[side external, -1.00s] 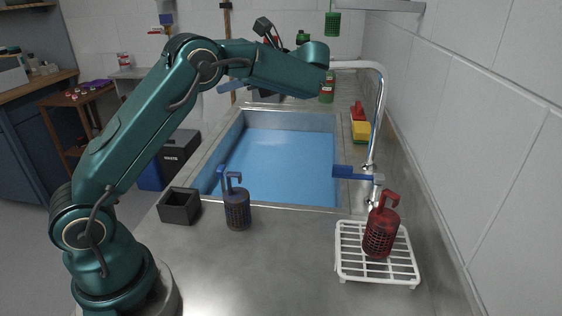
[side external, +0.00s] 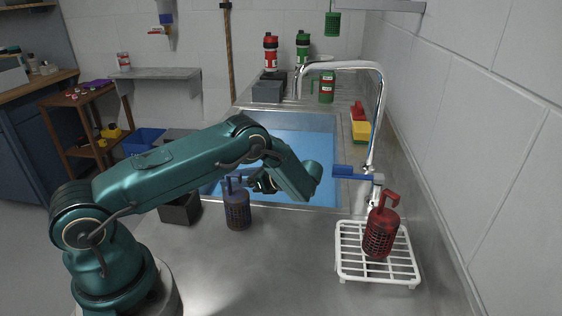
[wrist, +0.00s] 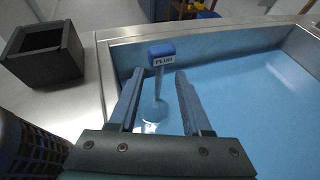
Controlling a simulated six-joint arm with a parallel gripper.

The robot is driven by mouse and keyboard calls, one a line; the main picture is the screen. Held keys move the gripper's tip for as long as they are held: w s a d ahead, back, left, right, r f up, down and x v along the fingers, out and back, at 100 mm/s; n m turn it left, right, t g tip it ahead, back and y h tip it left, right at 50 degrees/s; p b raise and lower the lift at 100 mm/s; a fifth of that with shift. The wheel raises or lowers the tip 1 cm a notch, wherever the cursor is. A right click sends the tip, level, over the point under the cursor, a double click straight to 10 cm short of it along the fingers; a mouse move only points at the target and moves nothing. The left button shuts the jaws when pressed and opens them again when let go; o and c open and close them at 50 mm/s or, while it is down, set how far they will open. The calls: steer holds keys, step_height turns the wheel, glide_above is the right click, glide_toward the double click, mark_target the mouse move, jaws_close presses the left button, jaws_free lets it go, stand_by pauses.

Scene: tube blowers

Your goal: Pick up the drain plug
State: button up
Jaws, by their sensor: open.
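The drain plug (wrist: 161,52) shows in the wrist view as a blue handle labelled PLUG on a pale upright stem, standing in the sink (wrist: 270,105) near its corner. In the side external view I cannot make it out behind my arm. My gripper (wrist: 155,85) is open. In the wrist view its two fingers point toward the plug, with the stem showing in the gap between them and the blue handle just beyond the tips. My gripper (side external: 262,182) also shows in the side external view, low over the sink's near edge, partly hidden by my arm.
A dark blue mesh basket (side external: 237,212) stands on the counter close to my gripper, beside a dark open box (wrist: 45,52). A tap (side external: 377,110) with a blue lever (side external: 352,172) is on the right. A red basket (side external: 381,232) sits on a white rack (side external: 347,262).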

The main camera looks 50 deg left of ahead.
steer(key=shift+f+x, duration=0.15)
steer(key=shift+x, duration=1.2)
steer(key=shift+f+x, duration=0.15)
steer(key=shift+x, duration=1.2)
steer(key=shift+d, duration=0.1)
jaws_close()
